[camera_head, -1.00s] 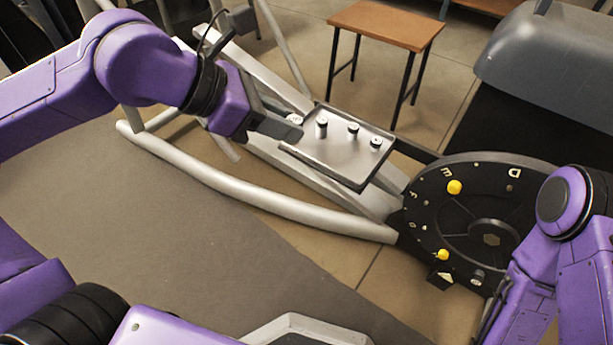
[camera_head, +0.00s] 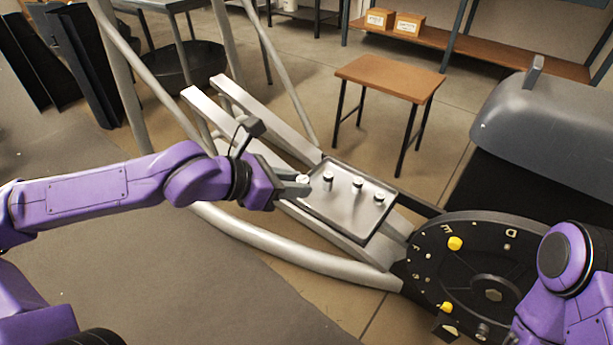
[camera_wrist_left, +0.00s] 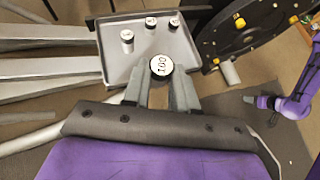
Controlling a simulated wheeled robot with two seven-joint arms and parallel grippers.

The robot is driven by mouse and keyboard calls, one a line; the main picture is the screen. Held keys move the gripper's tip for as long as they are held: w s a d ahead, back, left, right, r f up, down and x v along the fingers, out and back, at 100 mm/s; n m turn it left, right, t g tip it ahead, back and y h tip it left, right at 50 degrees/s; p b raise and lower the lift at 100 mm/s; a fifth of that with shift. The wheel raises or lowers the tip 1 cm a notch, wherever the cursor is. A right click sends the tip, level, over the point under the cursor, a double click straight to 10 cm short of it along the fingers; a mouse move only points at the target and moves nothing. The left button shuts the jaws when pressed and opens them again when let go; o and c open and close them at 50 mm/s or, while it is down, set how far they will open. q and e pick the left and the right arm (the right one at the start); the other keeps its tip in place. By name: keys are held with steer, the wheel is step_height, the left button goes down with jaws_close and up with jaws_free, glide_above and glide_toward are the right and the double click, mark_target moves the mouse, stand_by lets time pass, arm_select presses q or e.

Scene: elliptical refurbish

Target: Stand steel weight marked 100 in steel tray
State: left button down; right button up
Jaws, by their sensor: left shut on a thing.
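The steel weight marked 100 (camera_wrist_left: 161,66) is between the fingers of my left gripper (camera_wrist_left: 160,88), its white numbered top facing up. In the head view, my left gripper (camera_head: 296,186) is shut on this weight (camera_head: 303,179) at the left edge of the steel tray (camera_head: 340,222). I cannot tell whether the weight touches the tray. The tray also shows in the wrist view (camera_wrist_left: 118,70). My right gripper (camera_wrist_left: 262,102) is small in the wrist view, apart from the tray; its fingers are unclear.
Other weights stand in the tray: one on the left (camera_head: 328,177), one in the middle (camera_head: 357,184) and one on the right (camera_head: 379,198). A black dial with yellow knobs (camera_head: 470,262) lies right of the tray. A small wooden table (camera_head: 390,78) stands behind. The tray's front is clear.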

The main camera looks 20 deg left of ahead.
arm_select(q)
steer(key=w+f+b, duration=0.4)
steer(key=w+f, duration=0.3)
steer(key=shift+b, duration=0.4)
step_height(320, 180, down, 3)
steer(key=shift+w+f+b, duration=0.15)
steer(key=shift+f+b, duration=0.05)
steer(key=shift+b, duration=0.7)
steer(key=shift+r, duration=0.15)
steer(key=c, duration=0.9)
jaws_free()
arm_select(e)
step_height(320, 180, down, 5)
steer(key=shift+s+a+r, duration=0.1)
steer(key=shift+s+r, duration=0.05)
steer(key=shift+r, duration=0.05)
